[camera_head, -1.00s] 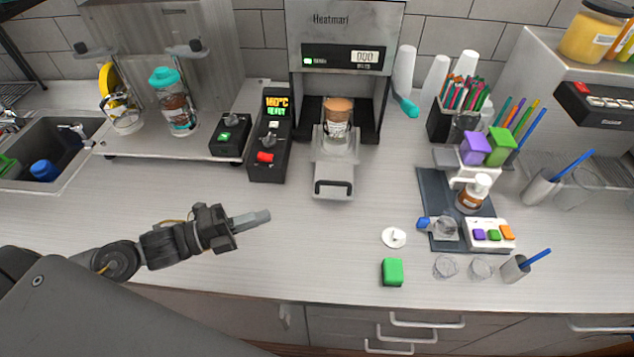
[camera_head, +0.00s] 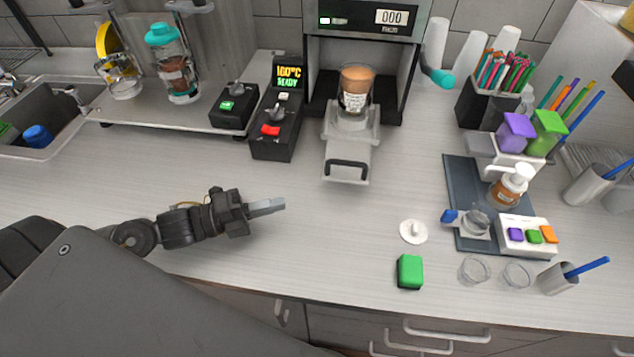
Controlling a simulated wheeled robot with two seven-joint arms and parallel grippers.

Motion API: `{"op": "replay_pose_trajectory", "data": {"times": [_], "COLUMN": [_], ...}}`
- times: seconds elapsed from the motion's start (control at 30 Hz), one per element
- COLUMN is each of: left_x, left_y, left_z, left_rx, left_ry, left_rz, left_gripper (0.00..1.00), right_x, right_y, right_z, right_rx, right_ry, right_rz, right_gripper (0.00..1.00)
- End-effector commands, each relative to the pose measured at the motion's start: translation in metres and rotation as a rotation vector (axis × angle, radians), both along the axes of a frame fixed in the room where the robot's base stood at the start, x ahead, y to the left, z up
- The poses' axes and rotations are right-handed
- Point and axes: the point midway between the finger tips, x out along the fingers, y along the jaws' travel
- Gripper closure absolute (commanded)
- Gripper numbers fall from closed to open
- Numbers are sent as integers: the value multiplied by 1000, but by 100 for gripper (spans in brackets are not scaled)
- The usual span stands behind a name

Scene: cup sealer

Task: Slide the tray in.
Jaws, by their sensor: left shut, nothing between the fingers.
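The cup sealer (camera_head: 366,50) stands at the back middle of the counter. Its grey tray (camera_head: 347,158) is pulled out toward the front, with a dark handle (camera_head: 347,168) at its near end. A clear cup (camera_head: 356,88) with a brown drink and a printed label sits upright in the tray's holder. My left gripper (camera_head: 280,204) is shut and empty, above the counter to the left of and nearer than the tray handle, apart from it. My right gripper is not in view.
A black control box (camera_head: 277,130) reading 100°C READY stands left of the tray. A white lid (camera_head: 413,231), a green block (camera_head: 410,271) and a dark mat (camera_head: 462,180) with a pump bottle lie to the right. The counter between my left gripper and the tray is clear.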

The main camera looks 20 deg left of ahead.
Motion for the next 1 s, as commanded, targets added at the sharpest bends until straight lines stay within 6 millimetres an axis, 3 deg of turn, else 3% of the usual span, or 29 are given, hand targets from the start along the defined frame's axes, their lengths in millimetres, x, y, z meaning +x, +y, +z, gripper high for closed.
{"op": "replay_pose_trajectory", "data": {"times": [0.27,0.67,0.8,1.0], "left_x": [15,67,85,98], "left_y": [-18,-81,-67,-61], "left_z": [5,7,5,2], "left_rx": [-4,-4,2,2], "left_ry": [-3,0,-1,1], "left_rz": [1,-1,2,0], "left_gripper": [100,100,100,100], "right_x": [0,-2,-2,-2], "right_y": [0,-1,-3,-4], "right_z": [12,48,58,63], "right_rx": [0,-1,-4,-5], "right_ry": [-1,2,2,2], "right_rz": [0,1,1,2], "right_gripper": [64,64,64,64]}}
